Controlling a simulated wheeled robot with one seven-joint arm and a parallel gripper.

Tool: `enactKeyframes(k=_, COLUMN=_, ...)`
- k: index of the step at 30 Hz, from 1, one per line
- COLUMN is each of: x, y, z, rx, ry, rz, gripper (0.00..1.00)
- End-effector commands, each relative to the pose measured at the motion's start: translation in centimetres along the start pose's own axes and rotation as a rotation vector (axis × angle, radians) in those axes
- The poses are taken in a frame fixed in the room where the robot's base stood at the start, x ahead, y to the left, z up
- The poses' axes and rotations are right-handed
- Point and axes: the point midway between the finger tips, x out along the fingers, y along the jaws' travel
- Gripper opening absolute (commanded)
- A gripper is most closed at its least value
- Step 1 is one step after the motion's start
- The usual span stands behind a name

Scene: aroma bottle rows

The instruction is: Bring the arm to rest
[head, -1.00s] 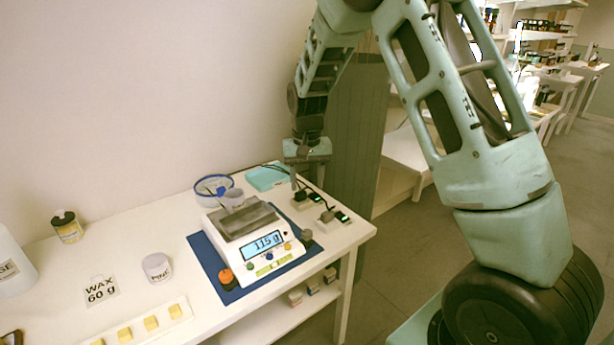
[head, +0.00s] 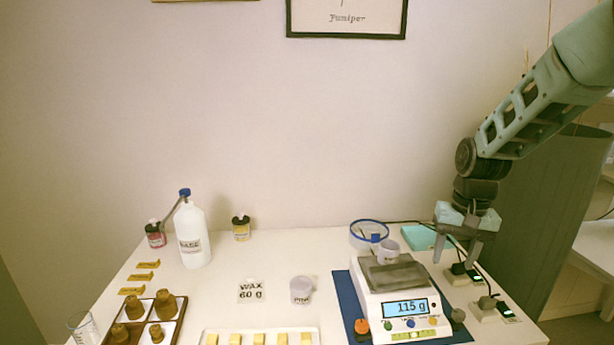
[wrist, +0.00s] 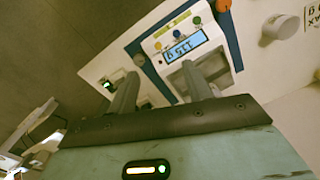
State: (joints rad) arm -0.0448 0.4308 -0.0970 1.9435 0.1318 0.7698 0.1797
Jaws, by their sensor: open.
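My gripper (head: 458,250) points down above the right end of the white table (head: 250,290), to the right of the scale. Its two fingers are apart with nothing between them; they also show in the wrist view (wrist: 165,90). The white scale (head: 385,300) stands on a blue mat (head: 350,322) and its display reads 115 g. It also shows upside down in the wrist view (wrist: 185,40). A small whitish cup (head: 388,252) is on the scale's back part.
Small dark devices with lit displays (head: 488,304) lie below and right of my gripper. A teal pad (head: 420,237) and a blue-rimmed bowl (head: 369,232) are behind the scale.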

Motion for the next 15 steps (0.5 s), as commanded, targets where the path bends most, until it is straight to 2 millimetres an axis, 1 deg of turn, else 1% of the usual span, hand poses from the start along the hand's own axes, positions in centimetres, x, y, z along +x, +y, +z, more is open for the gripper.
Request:
enactKeyframes(k=1, x=-0.7, y=-2.6, z=2.7, rx=-0.081, ry=-0.005, rz=-0.018, gripper=0.5)
enactKeyframes(k=2, x=-1.0, y=-4.0, z=4.4, rx=-0.131, ry=-0.009, rz=-0.027, gripper=0.5)
enactKeyframes(k=3, x=-1.4, y=-5.7, z=6.8, rx=-0.202, ry=-0.012, rz=-0.038, gripper=0.5)
enactKeyframes(k=5, x=-2.0, y=-7.8, z=10.7, rx=-0.31, ry=-0.018, rz=-0.049, gripper=0.5)
enactKeyframes(k=6, x=-2.3, y=-8.9, z=13.4, rx=-0.386, ry=-0.021, rz=-0.054, gripper=0.5)
enactKeyframes(k=7, x=-2.5, y=-9.6, z=15.4, rx=-0.442, ry=-0.021, rz=-0.056, gripper=0.5)
enactKeyframes(k=8, x=-2.6, y=-10.2, z=17.4, rx=-0.499, ry=-0.022, rz=-0.057, gripper=0.5)
enactKeyframes(k=9, x=-2.8, y=-10.7, z=20.1, rx=-0.574, ry=-0.023, rz=-0.055, gripper=0.5)
enactKeyframes(k=11, x=-2.9, y=-10.9, z=23.7, rx=-0.68, ry=-0.021, rz=-0.049, gripper=0.5)
enactKeyframes(k=12, x=-2.9, y=-10.8, z=25.9, rx=-0.745, ry=-0.018, rz=-0.043, gripper=0.5)
enactKeyframes(k=15, x=-2.7, y=-10.1, z=30.0, rx=-0.877, ry=-0.013, rz=-0.023, gripper=0.5)
